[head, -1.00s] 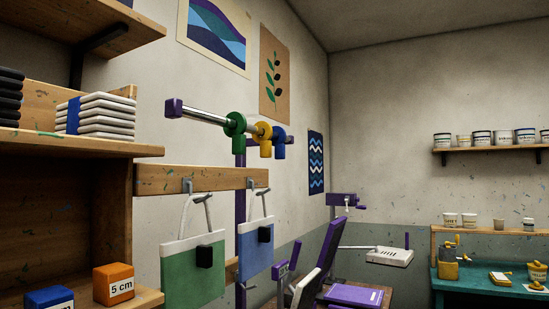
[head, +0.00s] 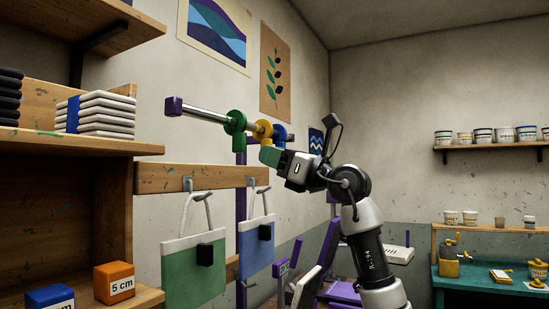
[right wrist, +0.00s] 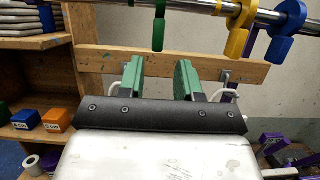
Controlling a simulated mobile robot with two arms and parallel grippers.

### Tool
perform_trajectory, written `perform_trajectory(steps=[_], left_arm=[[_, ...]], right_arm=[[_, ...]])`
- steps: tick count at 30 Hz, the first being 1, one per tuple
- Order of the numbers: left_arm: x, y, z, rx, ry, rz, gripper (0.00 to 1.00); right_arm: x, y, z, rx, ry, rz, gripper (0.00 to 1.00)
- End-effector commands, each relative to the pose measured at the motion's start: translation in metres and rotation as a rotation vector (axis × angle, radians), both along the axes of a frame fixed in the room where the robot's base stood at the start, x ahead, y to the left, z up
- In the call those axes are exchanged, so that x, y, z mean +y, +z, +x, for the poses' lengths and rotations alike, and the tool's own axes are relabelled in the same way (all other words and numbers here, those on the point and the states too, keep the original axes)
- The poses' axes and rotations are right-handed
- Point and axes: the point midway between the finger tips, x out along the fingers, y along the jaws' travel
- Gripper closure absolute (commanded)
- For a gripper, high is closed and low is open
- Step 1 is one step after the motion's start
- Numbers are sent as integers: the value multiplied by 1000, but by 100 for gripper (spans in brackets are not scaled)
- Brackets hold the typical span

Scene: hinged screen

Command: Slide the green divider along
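The green divider (head: 235,122) is a ring with a hanging tab, threaded on a metal rail (head: 207,115) with purple end mounts. A yellow divider (head: 262,129) and a blue divider (head: 280,133) hang to its right. My right gripper (head: 268,155) is just below the dividers in the head view, to the lower right of the green one. In the right wrist view, the gripper (right wrist: 160,66) has its two green fingers apart, with nothing between them. The green divider's tab (right wrist: 158,30) hangs ahead, in line with the gap. My left gripper is not in view.
A wooden board (head: 190,178) below the rail carries a green bag (head: 190,270) and a blue bag (head: 257,245). Wooden shelves (head: 110,147) stand at left with stacked tiles and cubes. A teal table (head: 470,286) stands at the right.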

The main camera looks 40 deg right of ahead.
Motion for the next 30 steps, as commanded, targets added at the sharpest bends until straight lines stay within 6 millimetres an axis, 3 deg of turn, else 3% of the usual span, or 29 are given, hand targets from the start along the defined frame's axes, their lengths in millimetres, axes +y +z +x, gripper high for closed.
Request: perform_trajectory(steps=[17,24,30], left_arm=[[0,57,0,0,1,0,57],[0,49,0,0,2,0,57],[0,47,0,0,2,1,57]], right_arm=[[31,32,70,3,7,2,66],[29,25,67,0,5,-1,100],[34,24,65,1,5,-1,100]])
